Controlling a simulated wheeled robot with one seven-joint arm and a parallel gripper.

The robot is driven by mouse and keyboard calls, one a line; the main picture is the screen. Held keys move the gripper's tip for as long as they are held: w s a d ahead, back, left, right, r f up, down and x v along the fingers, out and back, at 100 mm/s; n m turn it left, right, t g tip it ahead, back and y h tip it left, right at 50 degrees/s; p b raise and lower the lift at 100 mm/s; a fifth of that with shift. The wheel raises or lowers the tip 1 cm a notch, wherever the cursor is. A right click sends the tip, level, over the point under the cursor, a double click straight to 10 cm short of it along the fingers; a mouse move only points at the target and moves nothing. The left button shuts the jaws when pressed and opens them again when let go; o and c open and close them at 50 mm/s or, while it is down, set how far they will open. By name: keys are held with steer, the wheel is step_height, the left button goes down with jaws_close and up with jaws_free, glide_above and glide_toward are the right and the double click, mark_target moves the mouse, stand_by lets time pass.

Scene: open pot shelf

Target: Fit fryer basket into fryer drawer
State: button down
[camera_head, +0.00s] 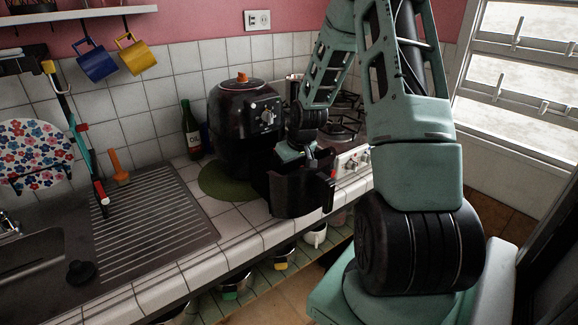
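The black air fryer (236,125) with an orange-topped lid and a dial stands on the tiled counter. A dark, open-topped drawer (296,198) is in front of it at the counter's front edge, with a handle (330,190) on its right side. My gripper (300,157) points down at the drawer's opening. Its fingertips are small, dark and partly hidden by the drawer rim, so I cannot tell whether they are open or shut. I cannot make out the fryer basket separately; it may be inside the drawer or hidden by my gripper.
A stove (350,160) stands right of the fryer, partly behind my arm. A green mat (226,182) lies under the fryer, and a green bottle (190,130) is to its left. The sink drainboard (155,222) is further left. Several pots stand on the open shelf below.

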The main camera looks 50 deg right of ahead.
steer(key=c, duration=1)
jaws_free()
steer(key=shift+f, duration=0.1)
steer(key=shift+c, duration=0.2)
steer(key=shift+p+v, duration=3.55)
steer(key=shift+v, duration=0.55)
